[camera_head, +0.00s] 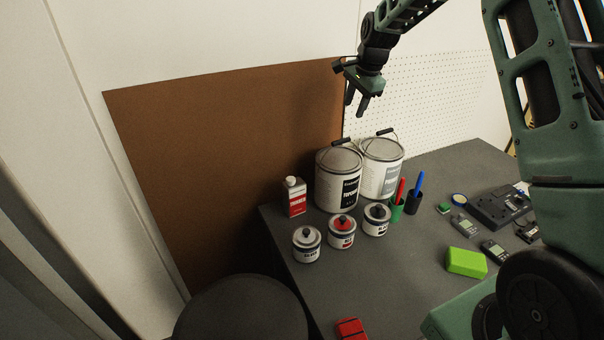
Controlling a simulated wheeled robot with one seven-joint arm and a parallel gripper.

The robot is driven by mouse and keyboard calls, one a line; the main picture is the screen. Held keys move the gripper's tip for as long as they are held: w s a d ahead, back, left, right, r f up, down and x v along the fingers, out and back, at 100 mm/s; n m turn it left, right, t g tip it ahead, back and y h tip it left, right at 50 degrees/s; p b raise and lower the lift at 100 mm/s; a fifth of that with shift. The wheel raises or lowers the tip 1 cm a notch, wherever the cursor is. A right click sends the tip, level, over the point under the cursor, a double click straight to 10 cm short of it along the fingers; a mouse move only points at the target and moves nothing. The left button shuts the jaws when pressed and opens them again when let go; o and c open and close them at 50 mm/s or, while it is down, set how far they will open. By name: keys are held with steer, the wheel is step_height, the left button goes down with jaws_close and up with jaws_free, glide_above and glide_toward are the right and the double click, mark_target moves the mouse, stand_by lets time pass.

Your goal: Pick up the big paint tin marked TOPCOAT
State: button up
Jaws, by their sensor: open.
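Two big paint tins with grey lids and dark-gripped wire handles stand upright side by side at the back of the dark table. The left one (338,180) has a black label whose small white lettering looks like TOPCOAT. The right one (381,169) has a grey label that I cannot read; it stands slightly farther back, partly hidden by the left tin. My gripper (357,106) is open and empty, its fingers pointing down. In the picture it is above the two tins, clear of their handles.
Three small tins (341,232) stand close in front of the big tins. A red-and-white bottle (294,197) is to their left, and pen cups (397,209) to their right. A brown board (225,150) and pegboard (430,95) stand behind. The table's front middle (385,280) is mostly clear.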

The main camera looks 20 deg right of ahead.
mark_target(341, 140)
steer(key=shift+m, duration=0.3)
steer(key=p+x, duration=0.1)
steer(key=x, duration=0.3)
steer(key=p+x, duration=0.2)
steer(key=x, duration=0.2)
steer(key=w+d+p+x, duration=0.1)
steer(key=x, duration=0.3)
steer(key=shift+w, duration=0.1)
steer(key=shift+w+f+p, duration=0.25)
steer(key=shift+f+p, duration=0.3)
steer(key=shift+p, duration=0.35)
steer(key=shift+p+x, duration=0.9)
steer(key=shift+x, duration=1.15)
steer(key=shift+w+d, duration=0.1)
jaws_close()
steer(key=shift+w+r, duration=0.15)
steer(key=shift+r, duration=0.15)
